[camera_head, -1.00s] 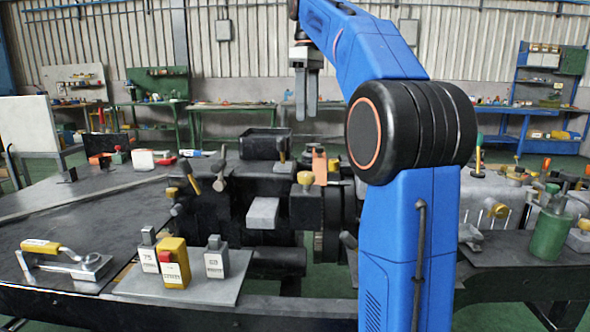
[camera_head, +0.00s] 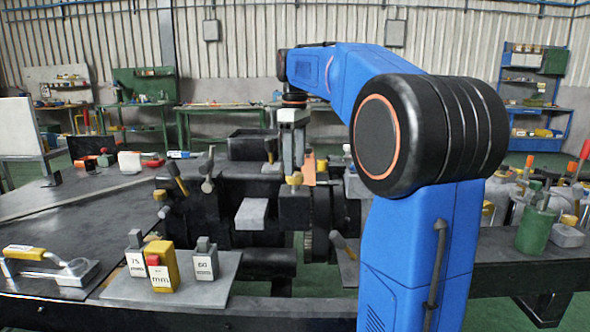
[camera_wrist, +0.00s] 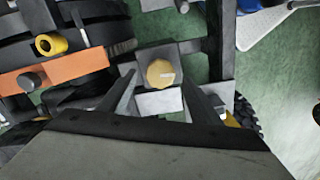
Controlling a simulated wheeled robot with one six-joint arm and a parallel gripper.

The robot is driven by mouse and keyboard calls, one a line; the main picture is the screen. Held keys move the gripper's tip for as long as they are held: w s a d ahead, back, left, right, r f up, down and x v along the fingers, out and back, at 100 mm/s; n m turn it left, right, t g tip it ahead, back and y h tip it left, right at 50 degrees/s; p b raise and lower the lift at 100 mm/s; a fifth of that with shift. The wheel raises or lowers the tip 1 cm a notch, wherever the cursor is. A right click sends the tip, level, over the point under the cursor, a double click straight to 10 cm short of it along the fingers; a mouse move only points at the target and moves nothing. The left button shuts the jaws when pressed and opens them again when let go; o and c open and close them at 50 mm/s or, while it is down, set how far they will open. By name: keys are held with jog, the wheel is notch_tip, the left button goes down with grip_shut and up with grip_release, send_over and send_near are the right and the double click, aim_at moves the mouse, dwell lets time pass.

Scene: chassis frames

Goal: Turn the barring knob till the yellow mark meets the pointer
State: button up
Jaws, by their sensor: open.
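A round brass-coloured knob (camera_head: 294,180), which I take for the barring knob, stands on a dark block of the black machine. In the wrist view the knob (camera_wrist: 159,73) lies between and just beyond my two fingertips, with a small pale mark on its right side. My gripper (camera_head: 293,168) points down right over the knob, open and empty. In the wrist view its fingers (camera_wrist: 160,84) stand apart on either side, with no contact visible. I cannot make out a yellow mark or a pointer clearly.
A light grey block (camera_head: 251,213) juts out just left of the knob. Levers with knobs (camera_head: 208,178) stand farther left. An orange plate (camera_wrist: 55,72) and a yellow ring (camera_wrist: 50,44) are close by in the wrist view. A yellow box with a red button (camera_head: 161,266) stands in front.

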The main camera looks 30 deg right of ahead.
aim_at(296, 179)
jog(key=shift+f, duration=1.3)
jog(key=c, duration=1)
jog(key=shift+c, duration=0.2)
jog(key=shift+m, duration=0.3)
